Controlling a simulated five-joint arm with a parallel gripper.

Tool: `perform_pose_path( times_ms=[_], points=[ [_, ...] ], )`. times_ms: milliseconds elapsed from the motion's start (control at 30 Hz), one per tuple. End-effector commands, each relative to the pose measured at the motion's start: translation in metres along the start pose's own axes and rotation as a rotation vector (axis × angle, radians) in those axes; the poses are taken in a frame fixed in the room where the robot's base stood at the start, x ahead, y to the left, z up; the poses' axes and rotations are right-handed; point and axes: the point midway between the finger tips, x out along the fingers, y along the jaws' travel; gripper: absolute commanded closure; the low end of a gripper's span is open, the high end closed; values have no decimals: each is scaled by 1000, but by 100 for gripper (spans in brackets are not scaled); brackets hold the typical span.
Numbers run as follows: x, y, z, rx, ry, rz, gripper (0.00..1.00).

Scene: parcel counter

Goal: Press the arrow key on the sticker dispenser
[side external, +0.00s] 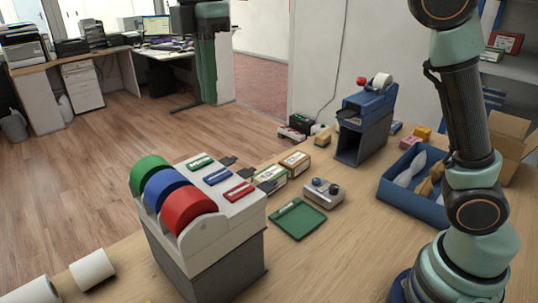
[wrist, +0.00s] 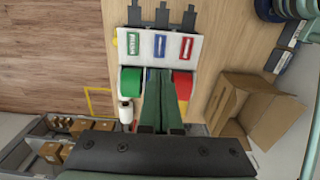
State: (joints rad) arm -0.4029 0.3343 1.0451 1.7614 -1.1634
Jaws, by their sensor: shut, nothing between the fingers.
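The sticker dispenser (side external: 215,235) stands at the counter's front left in the side view, with green, blue and red rolls. Its sloping top carries a green key (side external: 200,161), a blue key (side external: 218,175) and a red key (side external: 239,191). They also show in the wrist view as a green key (wrist: 133,43), blue key (wrist: 159,45) and red key (wrist: 186,48). Their print is too small to read as an arrow. My gripper (side external: 208,102) is shut and empty, pointing down well above the dispenser. In the wrist view its fingers (wrist: 160,75) hide most of the blue roll.
A green pad (side external: 299,219) and a grey box with knobs (side external: 323,193) lie right of the dispenser. A blue dispenser (side external: 364,120) with a white roll stands farther back. A blue tray (side external: 412,207) lies at right. Small boxes (side external: 295,163) lie behind the keys.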

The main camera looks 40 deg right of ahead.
Motion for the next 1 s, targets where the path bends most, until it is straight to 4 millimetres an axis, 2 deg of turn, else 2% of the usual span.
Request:
perform_pose_path(
  times_ms=[367,533,667,1000],
  points=[
    [1,0,-1,-6,-1,-1,100],
    [10,0,-1,-5,-1,-3,100],
    [27,-1,0,-5,-2,-5,100],
    [90,-1,0,-4,-2,-5,100]
  ],
)
